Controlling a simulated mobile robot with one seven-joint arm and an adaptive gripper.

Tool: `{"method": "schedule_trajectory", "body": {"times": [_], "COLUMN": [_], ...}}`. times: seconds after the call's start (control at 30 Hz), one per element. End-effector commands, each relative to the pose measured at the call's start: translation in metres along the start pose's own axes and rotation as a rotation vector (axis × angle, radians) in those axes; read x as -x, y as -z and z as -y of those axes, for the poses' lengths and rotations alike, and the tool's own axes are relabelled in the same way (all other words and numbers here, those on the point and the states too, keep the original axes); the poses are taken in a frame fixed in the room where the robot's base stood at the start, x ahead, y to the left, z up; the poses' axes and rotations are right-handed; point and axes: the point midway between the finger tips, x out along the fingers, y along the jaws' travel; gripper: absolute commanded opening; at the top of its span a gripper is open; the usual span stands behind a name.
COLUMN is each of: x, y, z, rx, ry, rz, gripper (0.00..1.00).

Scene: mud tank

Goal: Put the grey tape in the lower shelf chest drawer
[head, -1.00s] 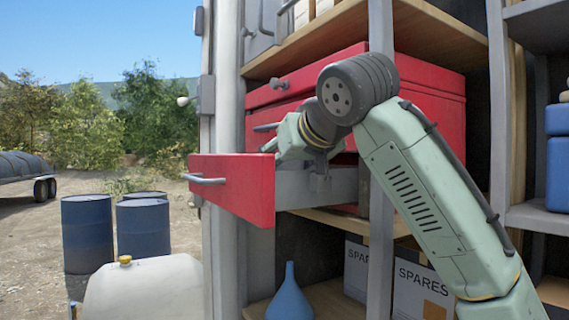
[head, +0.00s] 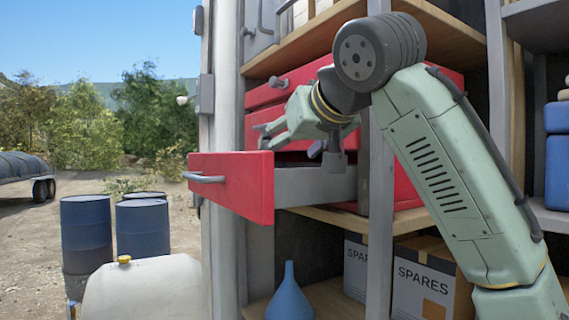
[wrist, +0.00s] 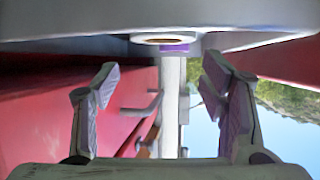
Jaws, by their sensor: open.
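The red-fronted drawer (head: 228,184) is pulled out of the red chest (head: 262,96) on the shelf; its grey side wall (head: 312,186) shows. My gripper (head: 262,134) is above the open drawer, tilted toward the left, its fingers apart and empty. In the wrist view both fingers (wrist: 162,108) stand wide apart with nothing between them. A small ring with a pale rim and tan middle (wrist: 163,40), which looks like the tape, shows at the edge of a grey surface. The wrist view does not make clear exactly where it rests. The drawer's inside is hidden in the head view.
The shelf frame's grey upright (head: 379,240) stands right of the drawer. A blue funnel (head: 288,298) and SPARES boxes (head: 428,284) are on the shelf below. Blue barrels (head: 87,232) and a pale tank (head: 145,291) stand at left. Air left of the drawer is free.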

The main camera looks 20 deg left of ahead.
Motion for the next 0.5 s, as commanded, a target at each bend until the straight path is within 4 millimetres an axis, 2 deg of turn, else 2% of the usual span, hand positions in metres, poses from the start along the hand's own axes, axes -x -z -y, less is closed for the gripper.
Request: {"method": "schedule_trajectory", "body": {"times": [0.1, 0.3, 0.5], "x": [0.027, 0.063, 0.078], "y": [-0.002, -0.001, -0.001], "z": [0.001, 0.0, 0.0], "rx": [0.001, 0.001, 0.0], "ry": [0.001, -0.001, 0.0], "rz": [-0.003, 0.0, 0.001], "gripper": [0.66, 0.66, 0.66]}}
